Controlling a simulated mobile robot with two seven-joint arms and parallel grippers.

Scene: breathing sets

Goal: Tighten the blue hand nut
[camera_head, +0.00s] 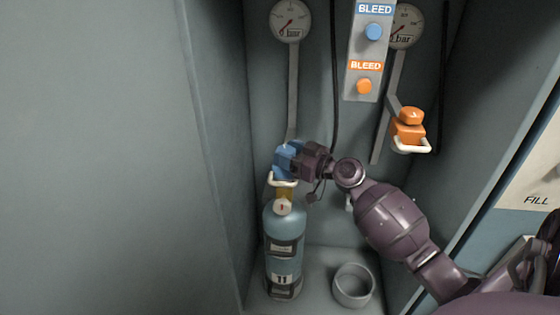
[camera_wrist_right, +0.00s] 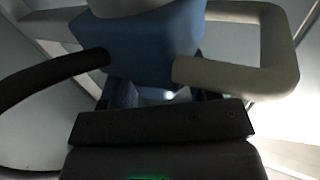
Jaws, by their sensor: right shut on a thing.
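A blue connector block (camera_head: 282,163) sits on top of the upright cylinder (camera_head: 283,232) at the left of the cabinet, with a pale looped bar below it. My right gripper (camera_head: 300,160) reaches in from the right and is shut on the blue hand nut at the block. The nut is largely hidden by the gripper in the head view. In the right wrist view the blue block (camera_wrist_right: 150,48) fills the top middle, with the pale bar (camera_wrist_right: 240,75) beside it; the grip itself is hard to make out. My left gripper is not in view.
An orange connector with its knob (camera_head: 411,116) hangs at the right. A panel (camera_head: 350,82) with blue and orange bleed knobs stands above, between two gauges. A dark hose runs down behind my gripper. An empty grey ring holder (camera_head: 353,298) is on the floor.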

